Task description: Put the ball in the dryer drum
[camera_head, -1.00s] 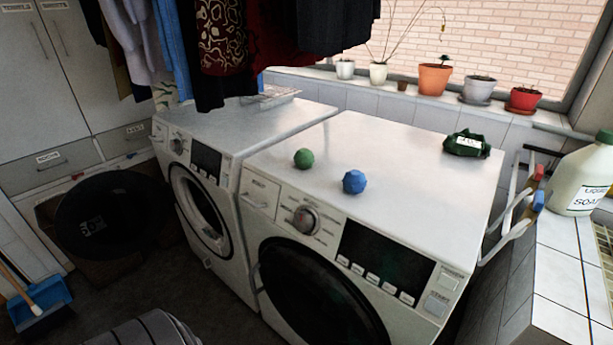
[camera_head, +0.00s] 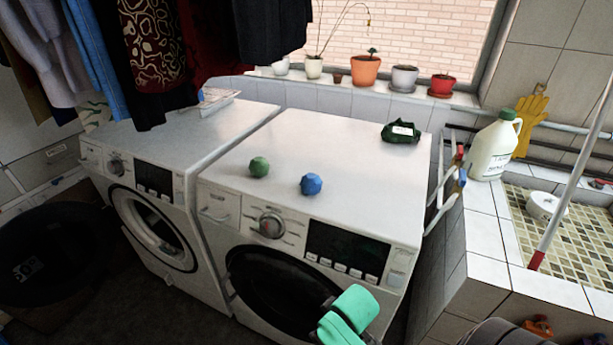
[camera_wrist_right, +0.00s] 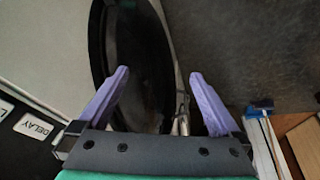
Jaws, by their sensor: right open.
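A green ball (camera_head: 259,167) and a blue ball (camera_head: 311,184) rest on top of the right white machine (camera_head: 340,140), near its front edge. That machine has a round black door (camera_head: 265,285), which looks shut. I cannot tell which machine is the dryer. My right gripper (camera_wrist_right: 159,73) is open and empty in the right wrist view, its purple fingers in front of the black door. A teal part of my right arm shows in the head view. My left gripper is out of view.
A dark green pack (camera_head: 400,132) lies at the right machine's back right. A white soap jug (camera_head: 494,147) stands on the tiled ledge beside the sink (camera_head: 560,235). Clothes (camera_head: 160,60) hang above the left machine. A dark basket (camera_head: 45,245) stands at the left.

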